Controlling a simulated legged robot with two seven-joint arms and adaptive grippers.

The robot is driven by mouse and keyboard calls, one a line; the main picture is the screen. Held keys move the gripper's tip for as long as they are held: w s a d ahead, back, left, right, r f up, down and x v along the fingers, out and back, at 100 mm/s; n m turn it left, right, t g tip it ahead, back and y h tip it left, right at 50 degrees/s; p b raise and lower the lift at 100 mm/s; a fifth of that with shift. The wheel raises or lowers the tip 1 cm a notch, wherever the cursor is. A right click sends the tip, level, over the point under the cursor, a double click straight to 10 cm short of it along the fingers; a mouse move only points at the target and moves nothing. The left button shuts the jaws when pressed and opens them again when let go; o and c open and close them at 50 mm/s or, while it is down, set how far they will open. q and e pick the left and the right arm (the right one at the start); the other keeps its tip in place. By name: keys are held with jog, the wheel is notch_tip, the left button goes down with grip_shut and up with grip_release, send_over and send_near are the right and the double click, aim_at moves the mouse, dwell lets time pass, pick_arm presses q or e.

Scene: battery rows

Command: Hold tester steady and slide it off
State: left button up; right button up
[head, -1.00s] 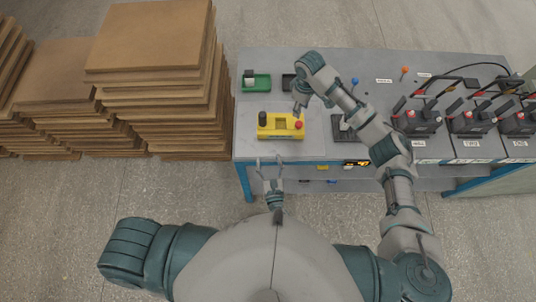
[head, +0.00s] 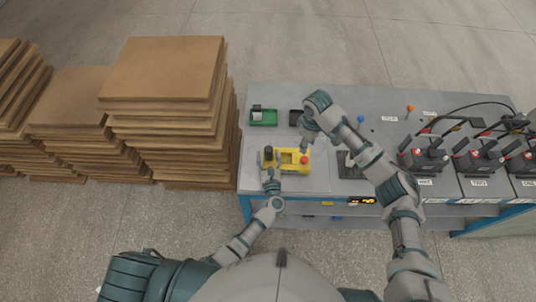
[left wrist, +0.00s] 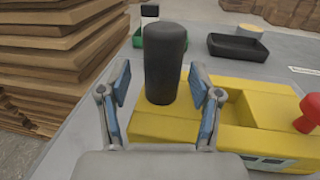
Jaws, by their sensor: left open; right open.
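The yellow tester (head: 293,168), with a black upright post (left wrist: 165,60) at its left and a red knob (left wrist: 310,112) at its right, sits near the front left of the table. It also shows in the left wrist view (left wrist: 175,126), with an empty-looking recess in its top. My left gripper (head: 268,160) is open at the post; in the left wrist view its two fingers (left wrist: 160,90) stand to either side of the post, with gaps. My right gripper (head: 304,144) is open above the tester's right part, near the red knob; its contact cannot be told.
A green tray (head: 270,124) and a dark tray (left wrist: 238,50) lie behind the tester. Black devices with cables (head: 425,160) stand to the right on the grey table (head: 258,205). Tall stacks of brown boards (head: 165,75) stand close at the left.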

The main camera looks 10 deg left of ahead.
pick_arm(q)
jog(key=shift+w, duration=0.25)
jog(key=shift+d, duration=0.1)
grip_shut()
dwell(0.8)
